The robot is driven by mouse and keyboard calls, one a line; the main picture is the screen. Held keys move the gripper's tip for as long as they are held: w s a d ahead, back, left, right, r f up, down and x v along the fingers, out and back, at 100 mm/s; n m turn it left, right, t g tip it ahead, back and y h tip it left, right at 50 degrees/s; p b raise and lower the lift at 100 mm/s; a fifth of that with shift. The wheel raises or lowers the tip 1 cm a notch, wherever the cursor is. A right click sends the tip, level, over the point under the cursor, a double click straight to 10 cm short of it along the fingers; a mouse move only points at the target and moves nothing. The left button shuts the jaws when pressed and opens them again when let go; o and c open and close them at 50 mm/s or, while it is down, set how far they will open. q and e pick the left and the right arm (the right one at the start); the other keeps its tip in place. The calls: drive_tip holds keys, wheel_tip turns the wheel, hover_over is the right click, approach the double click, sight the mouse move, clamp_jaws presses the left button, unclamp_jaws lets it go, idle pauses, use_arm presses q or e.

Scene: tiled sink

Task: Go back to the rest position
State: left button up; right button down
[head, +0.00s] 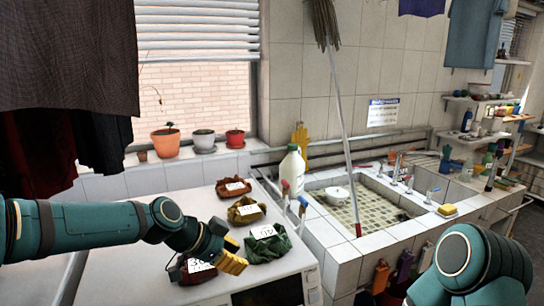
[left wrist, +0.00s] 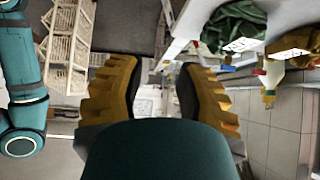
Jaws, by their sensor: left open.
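My left gripper (head: 238,255) reaches in from the left over the front of a white appliance top (head: 130,240). Its yellow fingers are apart with nothing between them; the left wrist view also shows the two fingers (left wrist: 160,85) spread and empty. A dark red bag with a white label (head: 197,268) lies just left of and below the fingers, partly hidden by the arm. A green bag with a label (head: 268,246) lies just right of the gripper. My right arm shows only as a teal link at the lower right; its gripper is out of view.
An olive bag (head: 246,210) and a red bag (head: 233,187) lie farther back on the appliance. A long-handled broom (head: 345,140) leans there. Dark cloth hangs upper left.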

use_arm(q)
drive_tip(key=s+d+f+n+g+y, duration=0.15)
drive_tip(key=f+n, duration=0.25)
drive_tip(key=f, duration=0.6)
drive_tip(key=s+a+f+n+t, duration=0.1)
drive_tip(key=s+f+n, duration=0.25)
drive_tip(key=f, duration=0.65)
drive_tip(key=s+a+f+n+g+y, duration=0.1)
drive_tip(key=s+f+n, duration=0.6)
drive_tip(key=s+f, duration=0.7)
drive_tip(key=shift+a+f+n+y, duration=0.2)
drive_tip(key=shift+a+n+y, duration=0.15)
drive_tip(key=shift+a+y, duration=0.4)
drive_tip(key=shift+d+g, duration=0.1)
drive_tip(key=shift+g, duration=0.15)
